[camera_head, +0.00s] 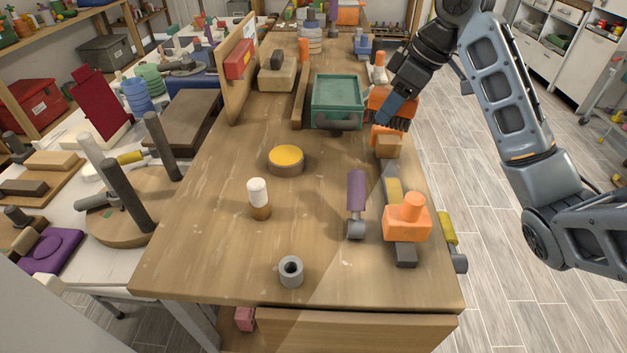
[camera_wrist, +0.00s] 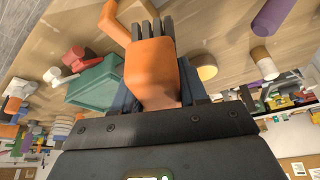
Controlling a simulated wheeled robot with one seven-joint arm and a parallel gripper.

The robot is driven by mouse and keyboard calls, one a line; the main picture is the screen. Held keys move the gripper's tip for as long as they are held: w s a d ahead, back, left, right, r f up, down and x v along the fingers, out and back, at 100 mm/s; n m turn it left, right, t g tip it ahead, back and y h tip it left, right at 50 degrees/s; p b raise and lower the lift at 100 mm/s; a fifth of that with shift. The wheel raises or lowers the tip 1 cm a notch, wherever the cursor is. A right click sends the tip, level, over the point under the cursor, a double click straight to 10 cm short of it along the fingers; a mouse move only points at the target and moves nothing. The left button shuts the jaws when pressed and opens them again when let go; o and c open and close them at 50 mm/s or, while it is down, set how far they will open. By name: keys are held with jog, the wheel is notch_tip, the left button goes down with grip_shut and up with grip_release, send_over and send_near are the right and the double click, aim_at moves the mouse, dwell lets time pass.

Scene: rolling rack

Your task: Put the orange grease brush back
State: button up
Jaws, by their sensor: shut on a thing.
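The orange grease brush (camera_wrist: 152,72) is between the fingers of my gripper in the wrist view, its dark bristles pointing away from the wrist. My gripper (camera_head: 395,112) is shut on it, above the right edge of the bench, just right of the green tray (camera_head: 338,117) in the head view. The arm and fingers hide part of the brush there, and I cannot separate it clearly from other orange parts behind. I cannot tell which spot is the brush's place.
An orange piece (camera_head: 384,132) and a brown block (camera_head: 388,148) are close below my gripper. The bench's front left is clear.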

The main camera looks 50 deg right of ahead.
jog(key=w+a+f, duration=0.1)
jog(key=a+f, duration=0.1)
jog(key=a, duration=0.1)
jog(key=w+a+f, duration=0.2)
jog(key=a, duration=0.1)
jog(key=w+a+f, duration=0.1)
jog(key=a+f, duration=0.1)
jog(key=a, duration=0.2)
jog(key=shift+w+f, duration=0.25)
jog(key=shift+f, duration=0.05)
jog(key=shift+a+f+p, duration=0.15)
jog(key=shift+f+p, duration=0.2)
jog(key=shift+f, duration=1.75)
jog(key=shift+f, duration=0.15)
jog(key=o, duration=1.1)
jog(key=p+v, duration=0.1)
jog(key=v, duration=1.1)
jog(key=shift+r, duration=0.2)
